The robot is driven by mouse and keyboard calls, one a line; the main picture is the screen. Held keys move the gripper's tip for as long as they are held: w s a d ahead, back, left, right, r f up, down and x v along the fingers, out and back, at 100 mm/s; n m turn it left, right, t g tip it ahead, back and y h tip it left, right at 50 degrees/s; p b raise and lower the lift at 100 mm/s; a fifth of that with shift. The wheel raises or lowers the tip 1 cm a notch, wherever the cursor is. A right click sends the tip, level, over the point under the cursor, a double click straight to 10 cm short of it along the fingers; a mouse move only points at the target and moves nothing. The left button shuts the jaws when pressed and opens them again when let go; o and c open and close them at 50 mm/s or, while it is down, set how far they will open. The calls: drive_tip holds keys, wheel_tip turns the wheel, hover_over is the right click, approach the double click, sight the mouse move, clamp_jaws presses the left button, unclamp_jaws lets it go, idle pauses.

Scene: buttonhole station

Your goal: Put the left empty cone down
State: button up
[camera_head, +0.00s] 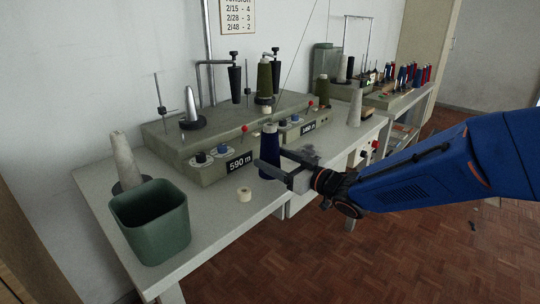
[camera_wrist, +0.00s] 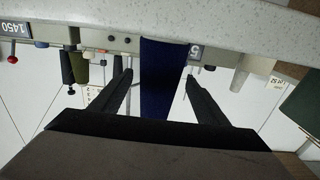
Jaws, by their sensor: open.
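A dark blue cone (camera_head: 270,139) stands upright on the grey table (camera_head: 225,221), in front of the winding machine. My gripper (camera_head: 271,159) reaches in from the right and is open around it. In the wrist view the blue cone (camera_wrist: 163,75) is between the two fingers (camera_wrist: 160,82), with a gap on each side. A pale cone (camera_head: 123,158) stands on a dark base at the far left. A bare silver-grey cone (camera_head: 190,105) sits on a black disc on the machine. I cannot tell by look which is the left empty cone.
A green bin (camera_head: 150,222) stands at the table's front left. A small cream ring (camera_head: 244,194) lies left of the blue cone. The machine (camera_head: 218,170) with knobs and a "590 m" display is behind. Another pale cone (camera_head: 354,109) stands farther right. Bare table lies between bin and ring.

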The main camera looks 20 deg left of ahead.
drive_tip(key=shift+x, duration=3)
drive_tip(key=c, duration=1.2)
